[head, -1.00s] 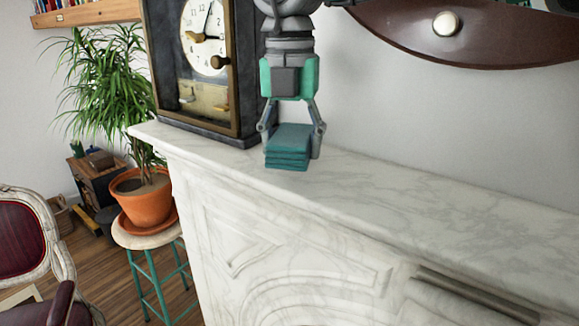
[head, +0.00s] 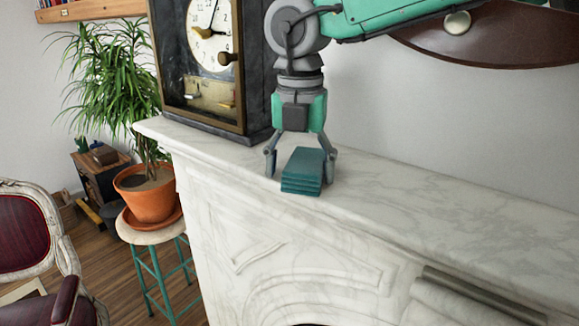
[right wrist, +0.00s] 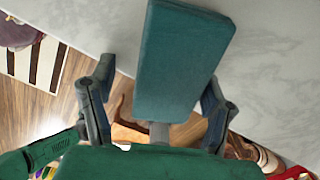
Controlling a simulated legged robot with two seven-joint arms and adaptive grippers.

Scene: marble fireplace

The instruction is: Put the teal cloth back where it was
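The teal cloth (head: 303,170) is a flat folded stack near the front edge of the marble mantel (head: 430,215), to the right of the clock. In the right wrist view the cloth (right wrist: 180,65) fills the upper middle, its near end lying past the marble edge against the floor. My right gripper (head: 300,172) hangs above it, fingers pointing down on both sides. The fingers (right wrist: 158,95) stand apart, with a clear gap on the left of the cloth; the right finger is close to it. Whether the cloth's underside fully rests on the marble is hidden. My left gripper is not in view.
A dark-framed clock (head: 205,65) stands on the mantel close left of my gripper. A potted plant (head: 150,195) sits on a stool below left. A brown wall-mounted piece (head: 490,35) is at upper right. The mantel to the right is clear.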

